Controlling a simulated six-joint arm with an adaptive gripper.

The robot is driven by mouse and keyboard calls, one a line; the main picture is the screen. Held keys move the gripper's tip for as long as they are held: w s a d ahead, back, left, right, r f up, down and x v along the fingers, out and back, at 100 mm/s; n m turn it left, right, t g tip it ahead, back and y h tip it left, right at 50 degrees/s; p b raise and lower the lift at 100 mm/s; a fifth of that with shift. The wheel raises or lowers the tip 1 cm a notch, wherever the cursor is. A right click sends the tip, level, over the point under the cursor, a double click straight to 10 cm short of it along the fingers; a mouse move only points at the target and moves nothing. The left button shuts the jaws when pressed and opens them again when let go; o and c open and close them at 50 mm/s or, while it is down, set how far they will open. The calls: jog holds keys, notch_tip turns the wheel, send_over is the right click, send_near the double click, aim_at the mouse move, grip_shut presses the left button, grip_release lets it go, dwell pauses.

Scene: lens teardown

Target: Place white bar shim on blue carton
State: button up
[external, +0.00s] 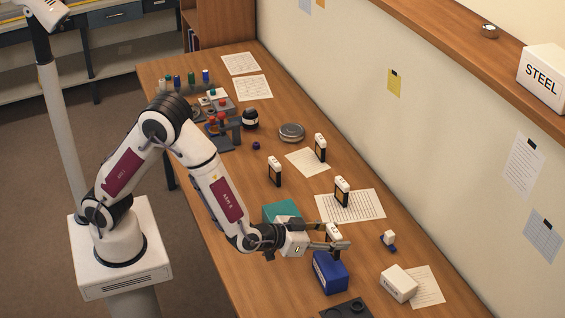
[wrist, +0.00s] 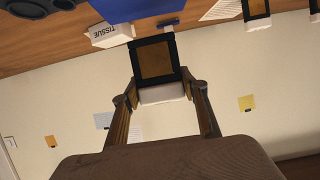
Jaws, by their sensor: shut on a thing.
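My gripper (external: 336,244) is shut on the white bar shim (external: 334,230), a white end block joined to a black-framed amber panel. In the wrist view the white block of the shim (wrist: 163,93) sits between both fingertips, with the panel beyond it. The blue carton (external: 331,274) stands on the table just below my gripper in the external view. The held piece appears to be above the carton; whether they touch is hard to tell.
Similar white-topped black pieces (external: 342,190) stand behind. A white tissue box (external: 398,284) and a small white block on a blue base (external: 389,239) are to the right. A teal box (external: 282,211) is close to my wrist. A black holder (external: 347,308) lies in front.

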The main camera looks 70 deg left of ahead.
jog(key=shift+f, duration=0.15)
jog(key=shift+f, duration=1.75)
jog(key=shift+f, duration=0.15)
jog(key=o, duration=1.1)
jog(key=shift+s+r, duration=0.4)
jog(key=shift+s, duration=0.15)
jog(key=shift+v, duration=5.4)
jog(key=shift+r, duration=0.1)
